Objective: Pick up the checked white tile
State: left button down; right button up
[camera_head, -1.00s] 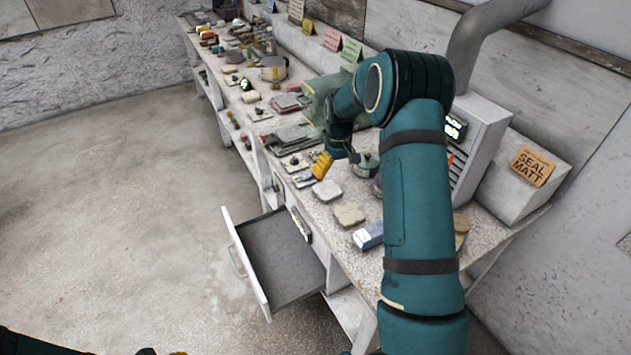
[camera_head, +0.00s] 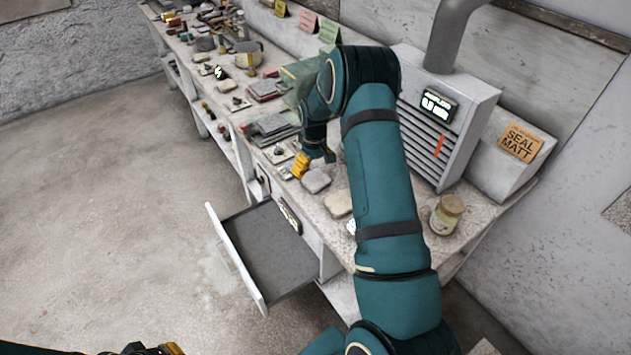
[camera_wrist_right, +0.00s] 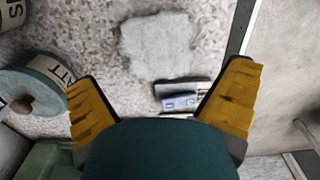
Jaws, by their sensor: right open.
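No checked pattern is clear on any tile. A pale grey slab (camera_head: 316,181) lies on the bench near its front edge, with a beige slab (camera_head: 338,203) beside it. My right gripper (camera_head: 301,165) is open and above the bench, just beyond the grey slab in the head view. In the right wrist view, a rough pale slab (camera_wrist_right: 160,45) lies ahead of the spread yellow fingers (camera_wrist_right: 160,85), with nothing held between them. My left gripper (camera_head: 160,349) shows only in part at the bottom edge, and its jaws are unclear.
An open drawer (camera_head: 212,232) juts out below the bench. A jar (camera_head: 446,214) and a grey vented unit (camera_head: 447,112) stand to the right of my arm. A round teal tin (camera_wrist_right: 42,82) and a small blue-grey block (camera_wrist_right: 180,102) are near the right gripper. Clutter fills the far bench.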

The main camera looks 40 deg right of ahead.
aim_at(315, 179)
notch_tip(315, 179, down, 5)
jog(key=shift+s+f, duration=0.1)
jog(key=shift+s, duration=0.05)
jog(key=c, duration=1.2)
